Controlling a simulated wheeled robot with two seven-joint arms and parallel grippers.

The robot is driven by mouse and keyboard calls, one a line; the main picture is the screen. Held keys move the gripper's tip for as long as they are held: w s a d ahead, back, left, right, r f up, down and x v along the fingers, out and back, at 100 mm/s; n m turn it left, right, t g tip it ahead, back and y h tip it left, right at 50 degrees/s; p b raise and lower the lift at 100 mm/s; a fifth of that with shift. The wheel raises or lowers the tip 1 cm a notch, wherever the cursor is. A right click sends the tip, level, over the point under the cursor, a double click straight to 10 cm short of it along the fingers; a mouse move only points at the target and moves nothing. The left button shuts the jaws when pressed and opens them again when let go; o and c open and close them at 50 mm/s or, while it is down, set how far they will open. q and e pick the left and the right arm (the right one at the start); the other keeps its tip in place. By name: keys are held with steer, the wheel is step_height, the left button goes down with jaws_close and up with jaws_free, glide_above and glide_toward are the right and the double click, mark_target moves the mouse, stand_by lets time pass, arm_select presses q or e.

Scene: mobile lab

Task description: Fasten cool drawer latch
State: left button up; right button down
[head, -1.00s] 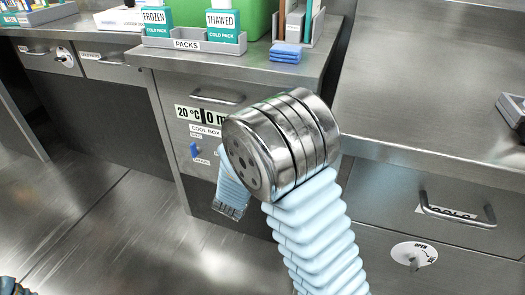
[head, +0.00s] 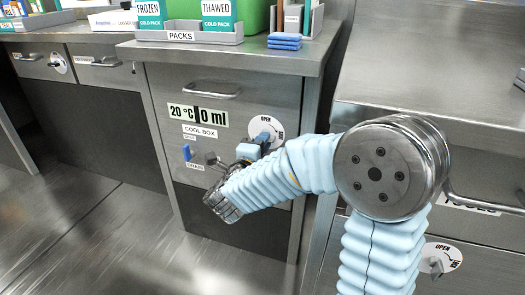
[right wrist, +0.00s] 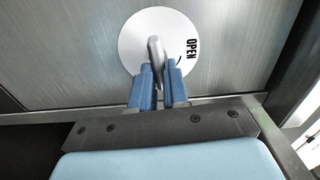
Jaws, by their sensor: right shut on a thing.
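The cool drawer latch is a white round plate (head: 260,122) marked OPEN on the upper right of the steel drawer front labelled COOL BOX. In the right wrist view the plate (right wrist: 136,32) fills the top middle, with a grey lever (right wrist: 155,48) standing out from it. My right gripper (head: 263,138) is at the latch, and its blue fingers (right wrist: 158,82) are shut on the lever. The word OPEN is to the right of the lever. The lever's lower end is hidden between the fingers. My left gripper is not in view.
The drawer has a bar handle (head: 212,90), a temperature label (head: 197,115) and a blue switch (head: 187,152). Cold pack boxes (head: 218,14) stand in a grey tray above. Another latch (head: 440,258) is at lower right. The floor at left is clear.

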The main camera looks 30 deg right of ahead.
steer(key=shift+f+m+b, duration=0.15)
steer(key=shift+m+b, duration=0.15)
steer(key=shift+m, duration=0.1)
steer(key=c, duration=1.1)
jaws_free()
steer(key=p+v, duration=0.1)
steer(key=v, duration=1.2)
steer(key=shift+s+a, duration=0.25)
steer(key=shift+s, duration=0.05)
